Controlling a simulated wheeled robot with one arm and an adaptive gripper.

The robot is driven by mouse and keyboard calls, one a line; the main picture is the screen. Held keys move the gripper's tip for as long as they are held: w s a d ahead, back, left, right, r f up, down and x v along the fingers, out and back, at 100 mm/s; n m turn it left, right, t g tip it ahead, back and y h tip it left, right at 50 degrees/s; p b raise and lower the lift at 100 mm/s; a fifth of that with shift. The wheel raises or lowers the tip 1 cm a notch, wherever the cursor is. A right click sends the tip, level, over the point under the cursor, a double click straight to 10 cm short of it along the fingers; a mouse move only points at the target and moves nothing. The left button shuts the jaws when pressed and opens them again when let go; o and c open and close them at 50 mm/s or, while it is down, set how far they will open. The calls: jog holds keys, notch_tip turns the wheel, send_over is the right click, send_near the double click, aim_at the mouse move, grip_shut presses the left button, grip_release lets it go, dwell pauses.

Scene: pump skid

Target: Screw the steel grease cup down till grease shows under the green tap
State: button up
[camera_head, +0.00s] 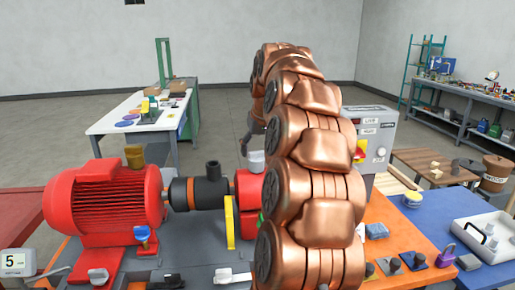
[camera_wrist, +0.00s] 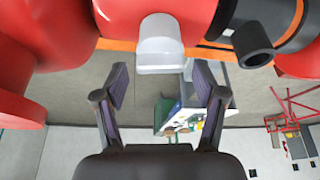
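The steel grease cup (camera_wrist: 160,45) is a pale grey capped cylinder on the red pump casing (camera_wrist: 112,28) in the wrist view. In the head view a pale grey cup (camera_head: 252,160) stands on top of the red casing, partly behind my arm. My gripper (camera_wrist: 160,78) is open and empty, its two dark fingers spread to either side of the cup's line. The cup lies just beyond the fingertips, and I see no contact. A small bit of green (camera_head: 261,219) shows beside my arm, perhaps the green tap; the grease outlet there is hidden. My arm hides the gripper in the head view.
A red motor (camera_head: 105,200) with a brass cup (camera_head: 134,156) on top stands at left. A dark coupling (camera_head: 198,193) with an upright stub and a yellow guard (camera_head: 229,222) sit beside the pump. A control box (camera_head: 372,135) stands behind my arm.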

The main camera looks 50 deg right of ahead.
dwell(0.3)
jog(key=shift+v, duration=6)
jog(key=shift+w, duration=0.1)
jog(key=s+a+f+n+g+y, duration=0.15)
jog(key=a+f, duration=0.45)
jog(key=a, duration=0.6)
jog(key=s+a+f+n+g+y, duration=0.1)
jog(key=s+a+f+n, duration=0.2)
jog(key=a+f, duration=0.65)
jog(key=s+a+f+g, duration=0.1)
jog(key=s+a+f, duration=0.3)
jog(key=s, duration=0.3)
jog(key=s+a+f+g, duration=0.1)
jog(key=s+a+f, duration=0.4)
jog(key=s, duration=0.2)
jog(key=s+a+f+g, duration=0.1)
jog(key=s+a+f, duration=0.3)
jog(key=s, duration=0.3)
jog(key=shift+a+f+n+g+h, duration=0.25)
jog(key=shift+a+f+n, duration=0.1)
jog(key=shift+f, duration=0.25)
